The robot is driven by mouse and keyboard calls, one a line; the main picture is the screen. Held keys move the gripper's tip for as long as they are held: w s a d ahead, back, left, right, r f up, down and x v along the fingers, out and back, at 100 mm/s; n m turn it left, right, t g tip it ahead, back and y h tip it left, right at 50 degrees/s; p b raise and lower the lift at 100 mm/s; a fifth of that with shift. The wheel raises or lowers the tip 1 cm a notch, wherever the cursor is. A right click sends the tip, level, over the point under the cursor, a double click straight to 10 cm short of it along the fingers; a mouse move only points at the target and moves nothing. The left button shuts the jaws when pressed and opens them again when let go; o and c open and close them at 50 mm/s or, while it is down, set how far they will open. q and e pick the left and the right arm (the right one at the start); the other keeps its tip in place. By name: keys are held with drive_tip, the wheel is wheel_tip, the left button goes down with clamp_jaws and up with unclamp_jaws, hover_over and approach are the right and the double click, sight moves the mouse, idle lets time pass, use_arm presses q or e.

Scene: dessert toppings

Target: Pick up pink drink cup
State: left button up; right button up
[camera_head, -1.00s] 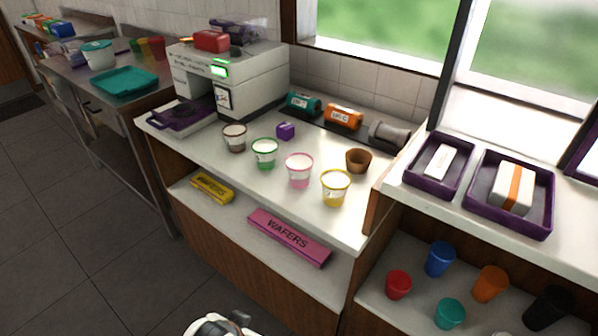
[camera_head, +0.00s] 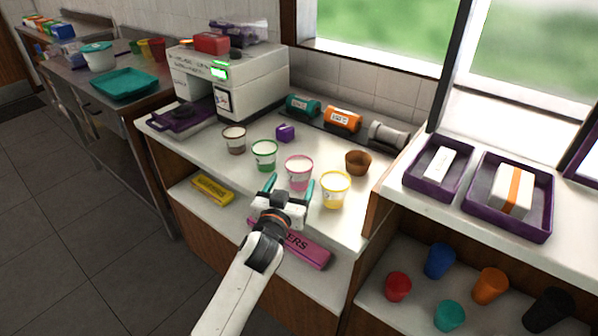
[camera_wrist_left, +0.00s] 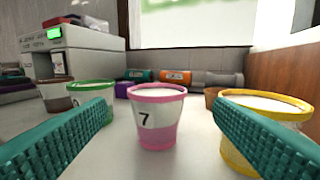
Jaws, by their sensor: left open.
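The pink drink cup (camera_head: 299,171) stands upright on the white counter, between the green cup and the yellow cup. It is white with a pink rim and base. In the left wrist view the pink cup (camera_wrist_left: 157,117) shows a "7" and stands centred ahead, between my fingers. My left gripper (camera_head: 291,187) is open and empty, just in front of the cup at the counter's front edge. Its teal fingers (camera_wrist_left: 160,135) frame the cup without visibly touching it. My right gripper is not in view.
The green cup (camera_head: 264,155) and yellow cup (camera_head: 335,190) stand close on either side. A brown-rimmed cup (camera_head: 234,139), a brown empty cup (camera_head: 358,162) and a purple box (camera_head: 285,132) are nearby. A pink wafers box (camera_head: 310,250) lies on the shelf below.

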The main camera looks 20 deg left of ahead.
sight(299, 163)
use_arm(q)
drive_tip(key=w, duration=0.8)
drive_tip(key=shift+w+a+f+p, duration=0.3)
drive_tip(key=shift+f+p, duration=0.05)
drive_tip(key=shift+p, duration=0.05)
drive_tip(key=shift+c, duration=0.5)
drive_tip(key=shift+r, duration=0.1)
drive_tip(key=c, duration=0.7)
